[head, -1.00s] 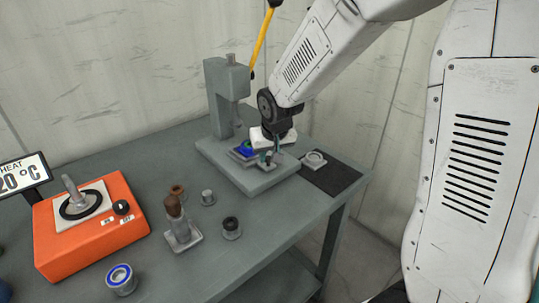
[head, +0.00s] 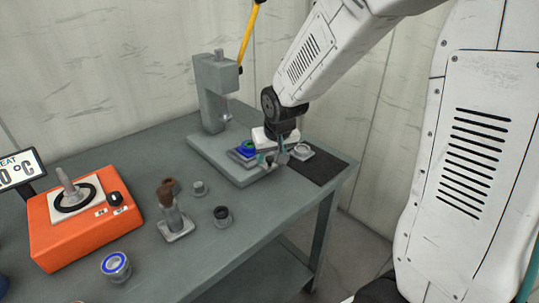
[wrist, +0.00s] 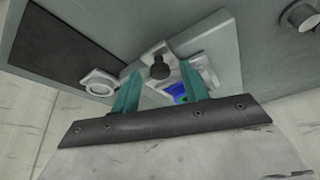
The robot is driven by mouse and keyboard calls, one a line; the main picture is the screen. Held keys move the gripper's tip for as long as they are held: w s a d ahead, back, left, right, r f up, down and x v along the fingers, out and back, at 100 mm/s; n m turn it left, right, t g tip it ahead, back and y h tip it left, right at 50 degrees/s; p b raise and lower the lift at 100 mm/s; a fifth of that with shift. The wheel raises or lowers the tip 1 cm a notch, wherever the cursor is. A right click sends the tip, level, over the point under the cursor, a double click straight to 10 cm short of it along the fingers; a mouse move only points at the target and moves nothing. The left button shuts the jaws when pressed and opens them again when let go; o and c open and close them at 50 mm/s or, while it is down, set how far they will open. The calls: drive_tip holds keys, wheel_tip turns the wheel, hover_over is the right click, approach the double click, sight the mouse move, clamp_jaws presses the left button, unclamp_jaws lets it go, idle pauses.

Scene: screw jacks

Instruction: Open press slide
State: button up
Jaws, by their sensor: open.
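The grey press (head: 214,92) stands at the back of the table, its yellow lever (head: 248,38) raised. Its slide (head: 241,158) lies on the press base, carrying a blue and green ring (head: 249,147) clear of the press column. My gripper (head: 275,160) is low over the slide's outer end. In the wrist view my gripper (wrist: 160,82) is open, with teal fingers apart. The slide's dark round knob (wrist: 160,68) shows in the gap between them, and the blue part (wrist: 181,93) shows partly behind the right finger. I cannot tell whether a finger touches the knob.
An orange heater (head: 80,220), a brown-topped fixture (head: 174,215), a blue-rimmed cup (head: 116,266) and small cylinders stand to the left. The table's front middle is clear.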

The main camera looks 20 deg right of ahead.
drive_tip(key=v, duration=0.7)
drive_tip(key=shift+r, duration=0.4)
drive_tip(key=shift+s, duration=0.2)
drive_tip(key=s+r+g, duration=0.1)
drive_tip(key=s+r, duration=0.2)
drive_tip(key=s, duration=1)
drive_tip(key=s+r+n+g, duration=0.1)
drive_tip(key=s+r+g, duration=0.1)
drive_tip(key=s, duration=1)
drive_tip(key=shift+s+r, duration=0.4)
drive_tip(key=shift+r, duration=0.05)
